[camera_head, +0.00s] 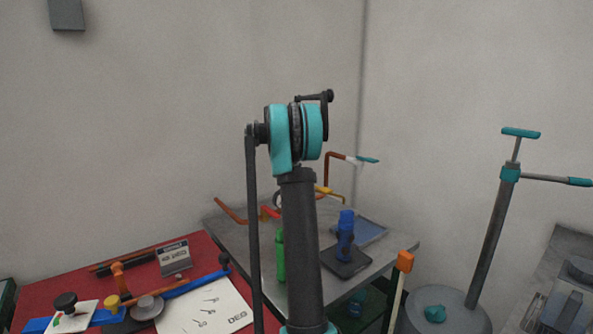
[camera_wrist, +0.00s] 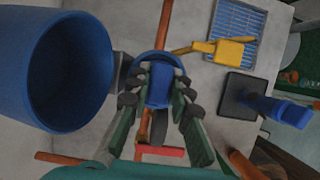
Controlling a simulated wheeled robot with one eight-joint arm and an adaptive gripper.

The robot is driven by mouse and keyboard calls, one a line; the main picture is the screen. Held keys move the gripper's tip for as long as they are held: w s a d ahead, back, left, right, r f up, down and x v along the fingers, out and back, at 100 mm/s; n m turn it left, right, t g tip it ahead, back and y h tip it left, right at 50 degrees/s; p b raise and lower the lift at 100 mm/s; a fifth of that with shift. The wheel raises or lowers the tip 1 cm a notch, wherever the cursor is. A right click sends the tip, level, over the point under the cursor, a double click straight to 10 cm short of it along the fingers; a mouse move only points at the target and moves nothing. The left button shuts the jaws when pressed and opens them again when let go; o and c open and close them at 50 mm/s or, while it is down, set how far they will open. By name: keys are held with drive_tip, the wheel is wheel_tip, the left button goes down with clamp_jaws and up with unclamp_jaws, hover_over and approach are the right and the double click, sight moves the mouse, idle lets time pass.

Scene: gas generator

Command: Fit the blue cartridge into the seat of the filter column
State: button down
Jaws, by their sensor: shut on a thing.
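In the wrist view my gripper (camera_wrist: 158,97) is shut on a blue block-like piece, which I take for the blue cartridge (camera_wrist: 158,82). A blue round rim (camera_wrist: 156,57) shows just behind the cartridge, with copper pipe running off above it. It may be the seat of the filter column. I cannot tell whether the cartridge is inside the rim or above it. A large open blue cylinder (camera_wrist: 62,70) stands close to the camera at the left. In the head view my arm hides the gripper and the cartridge.
A blue part on a black square base (camera_head: 346,232) stands on the grey table (camera_head: 395,243); the wrist view shows it at the right (camera_wrist: 287,111). A yellow-handled valve (camera_wrist: 230,50) and blue grid tray (camera_wrist: 246,16) lie near. A green bottle (camera_head: 280,258) stands beside my arm.

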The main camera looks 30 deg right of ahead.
drive_tip(key=c, duration=1.4)
unclamp_jaws()
drive_tip(key=shift+f, duration=0.1)
drive_tip(key=v, duration=1.2)
drive_tip(key=shift+s, duration=0.1)
